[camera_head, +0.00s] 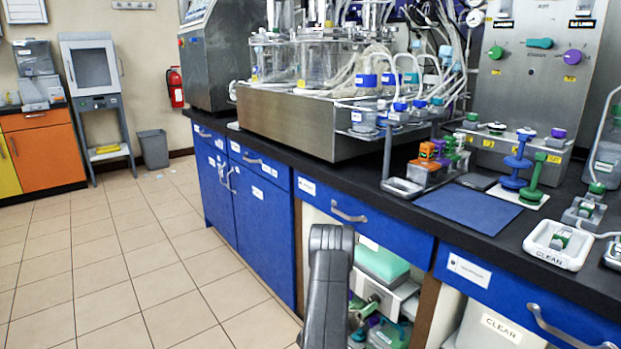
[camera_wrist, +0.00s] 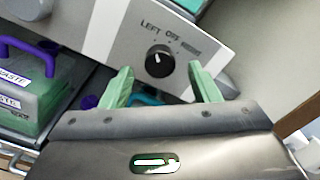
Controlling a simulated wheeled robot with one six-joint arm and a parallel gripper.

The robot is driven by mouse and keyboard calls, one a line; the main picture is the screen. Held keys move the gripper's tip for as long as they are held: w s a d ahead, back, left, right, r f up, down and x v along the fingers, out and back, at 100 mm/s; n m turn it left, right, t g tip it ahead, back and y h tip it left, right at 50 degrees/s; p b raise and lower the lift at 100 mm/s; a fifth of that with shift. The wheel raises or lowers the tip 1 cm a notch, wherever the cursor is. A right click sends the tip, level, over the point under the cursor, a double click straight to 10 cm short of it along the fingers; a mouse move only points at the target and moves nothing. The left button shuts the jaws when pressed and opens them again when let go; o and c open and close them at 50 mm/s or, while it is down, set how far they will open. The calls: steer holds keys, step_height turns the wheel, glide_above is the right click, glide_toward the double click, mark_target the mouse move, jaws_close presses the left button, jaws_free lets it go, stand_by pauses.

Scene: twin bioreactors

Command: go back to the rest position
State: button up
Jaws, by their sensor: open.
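My gripper (camera_wrist: 162,86) shows in the wrist view with its two green fingertips spread apart and nothing between them. Just beyond the fingertips is a light grey panel (camera_wrist: 105,30) with a black rotary knob (camera_wrist: 159,61), marked LEFT, OFF and RIGHT. The knob appears clear of both fingers, though I cannot tell the exact distance. In the head view my dark arm (camera_head: 328,285) reaches up in front of the open cabinet bay under the counter.
In the wrist view a green container (camera_wrist: 40,105) with a purple handle and WASTE labels is at left. In the head view the bay holds a green-topped white unit (camera_head: 382,263). Blue drawers (camera_head: 365,218) and a black counter (camera_head: 345,172) are close. Tiled floor (camera_head: 120,260) at left is clear.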

steer(key=x, duration=0.2)
steer(key=shift+w+d, duration=0.2)
steer(key=p+v, duration=0.3)
steer(key=v, duration=1.1)
steer(key=shift+m, duration=0.9)
steer(key=b+x, duration=0.2)
steer(key=x, duration=1.2)
steer(key=shift+r+b, duration=0.1)
steer(key=shift+b, duration=0.3)
steer(key=s+a+m+p, duration=0.4)
steer(key=s+a+m, duration=0.3)
steer(key=a, duration=0.2)
steer(key=shift+p, duration=0.3)
